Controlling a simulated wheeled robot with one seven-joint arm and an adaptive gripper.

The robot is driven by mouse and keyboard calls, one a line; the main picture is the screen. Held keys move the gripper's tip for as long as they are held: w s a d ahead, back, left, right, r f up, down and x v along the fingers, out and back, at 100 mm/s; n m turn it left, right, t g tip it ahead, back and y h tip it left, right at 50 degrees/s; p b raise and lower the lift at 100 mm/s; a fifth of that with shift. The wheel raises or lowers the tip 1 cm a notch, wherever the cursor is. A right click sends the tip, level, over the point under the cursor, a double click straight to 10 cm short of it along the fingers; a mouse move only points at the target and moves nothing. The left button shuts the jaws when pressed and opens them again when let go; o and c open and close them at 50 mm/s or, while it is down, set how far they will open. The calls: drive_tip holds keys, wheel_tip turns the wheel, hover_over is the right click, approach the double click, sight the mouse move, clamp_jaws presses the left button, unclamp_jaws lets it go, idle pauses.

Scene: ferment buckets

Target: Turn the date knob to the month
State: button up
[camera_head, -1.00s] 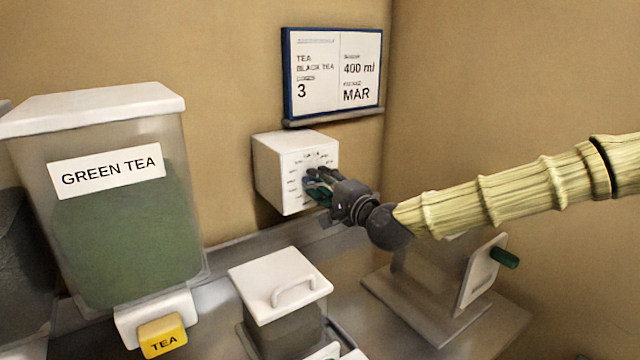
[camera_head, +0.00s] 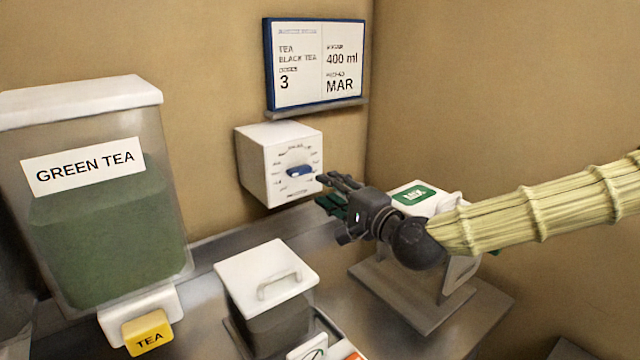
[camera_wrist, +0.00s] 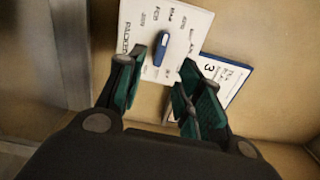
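The date knob (camera_head: 299,171) is a small blue bar on the front of a white box (camera_head: 262,168) on the wall, with month labels around it. In the wrist view the blue knob (camera_wrist: 160,49) lies beyond and between my fingertips. My gripper (camera_head: 326,192) is open and empty, to the right of the dial face and apart from it. Its green-padded fingers are spread in the wrist view (camera_wrist: 154,78). The labels are too small to read surely. The sign (camera_head: 316,64) above reads black tea, 3, 400 ml, MAR.
A green tea bucket (camera_head: 105,225) with a yellow TEA tag (camera_head: 150,336) stands at left. A lidded container (camera_head: 265,285) sits front centre. A white device with a green MIX label (camera_head: 414,195) stands behind my gripper at right.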

drive_tip(key=shift+v, duration=1.1)
